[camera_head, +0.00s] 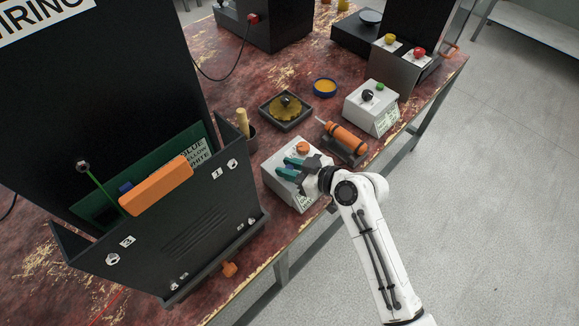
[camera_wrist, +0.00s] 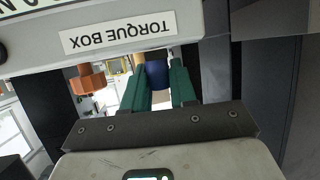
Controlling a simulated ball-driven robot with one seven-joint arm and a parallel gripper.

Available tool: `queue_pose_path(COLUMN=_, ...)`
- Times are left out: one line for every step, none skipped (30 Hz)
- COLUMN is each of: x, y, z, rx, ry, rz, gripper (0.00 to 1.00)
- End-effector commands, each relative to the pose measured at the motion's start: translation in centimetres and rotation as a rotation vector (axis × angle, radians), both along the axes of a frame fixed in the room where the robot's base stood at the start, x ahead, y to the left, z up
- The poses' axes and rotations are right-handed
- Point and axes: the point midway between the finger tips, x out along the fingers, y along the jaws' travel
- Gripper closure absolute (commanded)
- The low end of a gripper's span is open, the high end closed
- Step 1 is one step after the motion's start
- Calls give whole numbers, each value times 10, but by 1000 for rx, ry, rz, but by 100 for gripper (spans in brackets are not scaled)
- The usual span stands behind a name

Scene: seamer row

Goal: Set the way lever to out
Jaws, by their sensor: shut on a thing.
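A grey box (camera_head: 280,187) stands at the right edge of the table, with an orange knob (camera_head: 303,147) on top. My gripper (camera_head: 297,168) reaches over this box from the right, with its green fingers low over the top. In the wrist view a dark blue lever knob (camera_wrist: 157,74) sits between the green fingers of my gripper (camera_wrist: 160,88), and they are shut on it. The orange knob (camera_wrist: 88,79) shows to the left there. In the head view the fingers hide the lever, and its in and out marks cannot be read.
A label reading TORQUE BOX (camera_wrist: 118,34) shows upside down in the wrist view. An orange tool in a cradle (camera_head: 346,141) and another grey control box (camera_head: 371,107) stand close behind. A tall dark cabinet (camera_head: 165,250) stands at left. Open floor lies right.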

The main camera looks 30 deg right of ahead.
Motion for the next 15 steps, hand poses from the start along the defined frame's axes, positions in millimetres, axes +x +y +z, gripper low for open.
queue_pose_path(x=0, y=0, z=0, rx=0, ry=0, rz=0, gripper=100)
queue_pose_path(x=0, y=0, z=0, rx=0, ry=0, rz=0, gripper=100)
queue_pose_path(x=0, y=0, z=0, rx=0, ry=0, rz=0, gripper=100)
queue_pose_path(x=0, y=0, z=0, rx=0, ry=0, rz=0, gripper=100)
queue_pose_path(x=0, y=0, z=0, rx=0, ry=0, rz=0, gripper=100)
queue_pose_path(x=0, y=0, z=0, rx=0, ry=0, rz=0, gripper=100)
queue_pose_path(x=0, y=0, z=0, rx=0, ry=0, rz=0, gripper=100)
queue_pose_path(x=0, y=0, z=0, rx=0, ry=0, rz=0, gripper=100)
queue_pose_path(x=1, y=0, z=0, rx=0, ry=0, rz=0, gripper=100)
queue_pose_path(x=2, y=1, z=-1, rx=0, ry=0, rz=0, gripper=100)
queue_pose_path(x=5, y=1, z=-1, rx=0, ry=-1, rz=0, gripper=100)
queue_pose_path(x=11, y=3, z=-2, rx=1, ry=-1, rz=1, gripper=100)
queue_pose_path(x=15, y=5, z=-3, rx=1, ry=-2, rz=1, gripper=100)
queue_pose_path(x=21, y=6, z=-3, rx=1, ry=-3, rz=1, gripper=100)
queue_pose_path(x=27, y=8, z=-3, rx=0, ry=-2, rz=2, gripper=100)
